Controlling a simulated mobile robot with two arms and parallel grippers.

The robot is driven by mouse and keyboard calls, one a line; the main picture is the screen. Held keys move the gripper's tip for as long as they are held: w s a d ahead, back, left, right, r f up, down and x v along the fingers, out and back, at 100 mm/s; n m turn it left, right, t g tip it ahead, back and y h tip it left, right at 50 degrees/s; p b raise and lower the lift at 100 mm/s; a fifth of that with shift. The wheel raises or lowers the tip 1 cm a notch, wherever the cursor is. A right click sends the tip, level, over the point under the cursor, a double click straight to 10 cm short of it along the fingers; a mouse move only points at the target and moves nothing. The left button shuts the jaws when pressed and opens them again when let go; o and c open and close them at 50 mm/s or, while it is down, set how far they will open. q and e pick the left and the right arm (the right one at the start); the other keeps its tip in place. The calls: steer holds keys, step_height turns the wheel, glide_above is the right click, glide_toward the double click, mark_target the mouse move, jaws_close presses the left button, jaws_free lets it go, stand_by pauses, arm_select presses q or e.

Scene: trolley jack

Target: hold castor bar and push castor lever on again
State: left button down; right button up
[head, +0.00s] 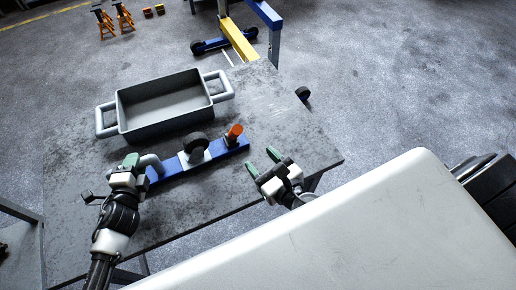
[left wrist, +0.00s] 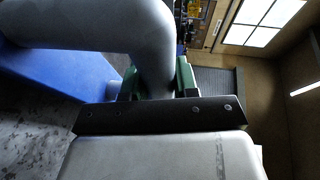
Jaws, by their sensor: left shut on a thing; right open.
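The blue castor bar (head: 213,158) lies on the grey table. A grey curved handle (head: 153,162) stands at its left end. My left gripper (head: 131,161) is shut on this handle; in the left wrist view the thick grey handle (left wrist: 140,25) runs down between the green fingers (left wrist: 160,80). A castor with a dark wheel (head: 195,143) and a pale bracket sits mid-bar. An orange lever (head: 235,130) sticks up near the bar's right end. My right gripper (head: 262,162) is open and empty, just right of the bar's right end, apart from it.
A grey tray with two handles (head: 160,128) stands on the table (head: 270,100) behind the bar. A white surface (head: 330,235) fills the lower right. A dark wheel (head: 302,93) shows past the table's right edge. Orange jack stands (head: 113,20) and a blue-and-yellow frame (head: 238,40) stand beyond.

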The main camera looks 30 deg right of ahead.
arm_select(q)
steer(key=c, duration=0.8)
jaws_free()
